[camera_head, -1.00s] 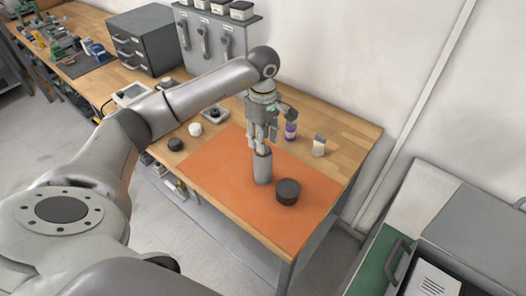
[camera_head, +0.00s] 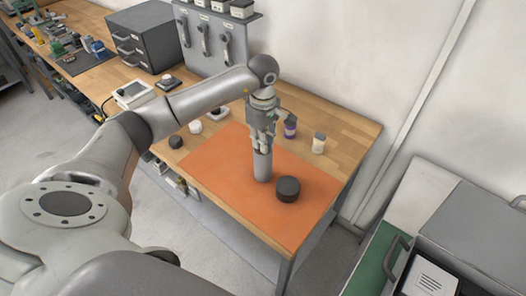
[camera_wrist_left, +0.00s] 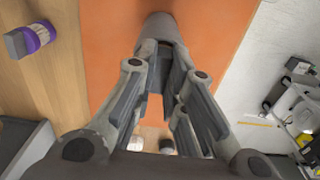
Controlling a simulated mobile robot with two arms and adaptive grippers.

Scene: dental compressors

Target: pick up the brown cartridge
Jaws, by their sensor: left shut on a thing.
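A slim upright grey cylinder (camera_head: 262,167) with a darker band near its top stands on the orange mat (camera_head: 222,172). Its grey end also shows in the left wrist view (camera_wrist_left: 160,27). Nothing in view looks clearly brown, so I cannot tell by colour whether this is the cartridge. My left gripper (camera_head: 263,146) comes from above and is shut on the upper part of this cylinder; the fingers hide its top. The cylinder's lower end appears to be on the mat. My right gripper is not in view.
A short dark round piece (camera_head: 287,189) sits close on the right. White (camera_head: 195,127) and black (camera_head: 176,142) round pieces lie left. The mat's front is clear.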

